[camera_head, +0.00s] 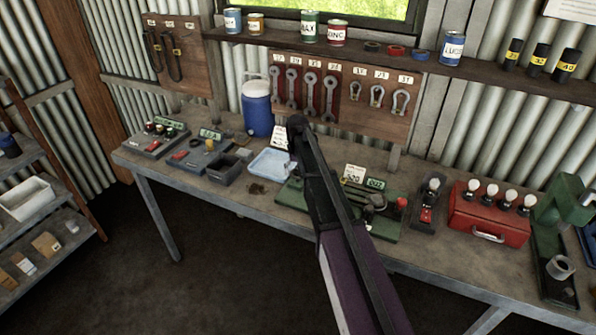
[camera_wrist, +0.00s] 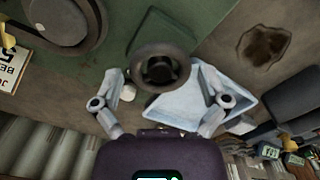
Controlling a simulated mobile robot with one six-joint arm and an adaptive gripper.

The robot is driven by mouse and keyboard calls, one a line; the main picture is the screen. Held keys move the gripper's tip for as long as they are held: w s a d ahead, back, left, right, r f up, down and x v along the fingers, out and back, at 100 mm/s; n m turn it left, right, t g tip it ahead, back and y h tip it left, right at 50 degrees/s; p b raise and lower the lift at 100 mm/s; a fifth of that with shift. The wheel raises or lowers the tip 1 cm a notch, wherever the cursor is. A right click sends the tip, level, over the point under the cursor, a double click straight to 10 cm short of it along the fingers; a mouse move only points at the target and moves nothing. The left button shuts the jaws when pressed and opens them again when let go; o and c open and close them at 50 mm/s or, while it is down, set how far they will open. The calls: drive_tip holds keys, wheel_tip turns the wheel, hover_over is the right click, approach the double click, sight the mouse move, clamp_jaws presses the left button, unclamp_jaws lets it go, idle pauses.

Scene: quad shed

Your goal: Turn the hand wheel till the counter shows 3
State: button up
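In the wrist view a dark round wheel with a hub (camera_wrist: 160,66) stands over a green base plate (camera_wrist: 183,28). My gripper (camera_wrist: 158,82) is open, one grey finger on each side of the wheel; a gap shows between fingers and rim, and I cannot tell whether either touches. In the head view the green base (camera_head: 291,196) lies on the bench, and my arm hides the wheel and most of the gripper. A small green display (camera_head: 376,184) at the base's back seems to read 022; I cannot tell whether it is the counter.
A pale blue tray (camera_head: 270,162) lies left of the base. A dark bin (camera_head: 226,172) and blue canister (camera_head: 257,108) stand farther left. A red box with bulbs (camera_head: 488,222) and a green machine (camera_head: 558,210) stand right. A white card (camera_head: 354,173) stands behind the base.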

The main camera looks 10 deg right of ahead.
sight(298, 172)
drive_tip(key=shift+w+m, duration=0.1)
drive_tip(key=shift+m, duration=0.3)
drive_tip(key=shift+m, duration=1.7)
drive_tip(key=m, duration=0.9)
drive_tip(key=shift+d+m, duration=0.1)
drive_tip(key=shift+m, duration=0.2)
drive_tip(key=m, duration=0.5)
wheel_tip(298, 172, up, 14)
drive_tip(key=p, duration=1.4)
drive_tip(key=s+f+n+b, duration=0.5)
drive_tip(key=s+n, duration=0.1)
drive_tip(key=s, duration=0.4)
drive_tip(key=s+f+n+b, duration=0.5)
drive_tip(key=s+n, duration=0.1)
drive_tip(key=s, duration=0.4)
drive_tip(key=s+f+n+b, duration=0.5)
drive_tip(key=s+n, duration=0.1)
drive_tip(key=s, duration=0.4)
drive_tip(key=shift+s+f+n+b, duration=0.2)
drive_tip(key=shift+f+n+b, duration=0.1)
drive_tip(key=shift+f+b, duration=0.1)
drive_tip(key=shift+d, duration=0.1)
